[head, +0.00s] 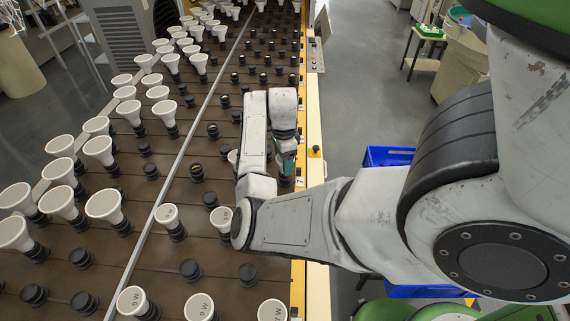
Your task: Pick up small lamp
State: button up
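Small white lamps with round tops stand in black sockets on the brown board, right of the thin metal rail. One lamp (168,217) is beside the rail, and another lamp (221,218) is just left of my arm's elbow. Three more stand along the near edge: a lamp (132,301), a lamp marked 9 W (200,307) and a lamp marked 7 W (272,312). Another lamp (232,157) is partly hidden behind my forearm. My gripper (287,172) points down over the board's right side, above dark sockets. Its fingers are too small and covered to judge.
Larger white lamps (103,205) fill the board left of the rail (180,155). Empty black sockets (190,269) stand among the small lamps. A yellow edge (312,110) bounds the board on the right. A blue crate (388,157) stands beyond it on the grey floor.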

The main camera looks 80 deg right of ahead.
jog(key=c, duration=0.6)
jog(key=shift+r, duration=0.1)
